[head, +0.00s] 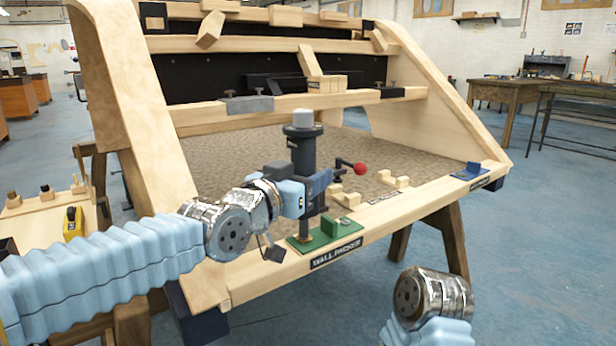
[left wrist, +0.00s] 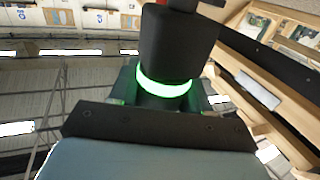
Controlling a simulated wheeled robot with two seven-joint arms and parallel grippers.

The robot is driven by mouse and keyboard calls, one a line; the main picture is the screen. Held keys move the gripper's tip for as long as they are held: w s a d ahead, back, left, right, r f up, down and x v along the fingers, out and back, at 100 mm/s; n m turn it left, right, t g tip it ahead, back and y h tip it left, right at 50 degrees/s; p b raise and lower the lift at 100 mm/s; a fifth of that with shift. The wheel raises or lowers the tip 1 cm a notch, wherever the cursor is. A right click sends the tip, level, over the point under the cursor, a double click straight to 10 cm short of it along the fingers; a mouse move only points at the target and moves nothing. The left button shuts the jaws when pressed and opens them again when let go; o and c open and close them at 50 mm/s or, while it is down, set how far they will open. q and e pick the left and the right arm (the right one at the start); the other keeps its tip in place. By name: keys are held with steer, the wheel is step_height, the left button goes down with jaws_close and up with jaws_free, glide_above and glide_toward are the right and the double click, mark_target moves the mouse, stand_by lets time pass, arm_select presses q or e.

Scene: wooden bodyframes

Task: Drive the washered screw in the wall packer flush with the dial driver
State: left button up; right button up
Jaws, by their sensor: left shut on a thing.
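The dial driver (head: 304,150) is a dark upright cylinder with a grey cap in the head view. My left gripper (head: 311,187) is shut around its body. In the left wrist view the driver (left wrist: 178,45) shows a lit green ring between the fingers. Its thin lower end points down at the left part of the green wall packer (head: 343,231), on the front beam above a "WALL PACKER" label. I cannot tell whether the tip touches the screw; the screw and washer cannot be made out. My right gripper is out of view; only part of that arm shows.
A red-knobbed lever (head: 360,169) stands just right of the driver. Small wooden blocks (head: 348,200) and a blue plate (head: 469,172) lie farther right along the front beam. The wooden bodyframe (head: 130,120) rises on both sides. A side table (head: 35,224) with small parts stands left.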

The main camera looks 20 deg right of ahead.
mark_target(308, 138)
arm_select(q)
steer(key=shift+f+b, duration=0.2)
steer(key=shift+b, duration=0.4)
stand_by(1.9)
steer(key=shift+r+p, duration=2.5)
steer(key=shift+r, duration=1.1)
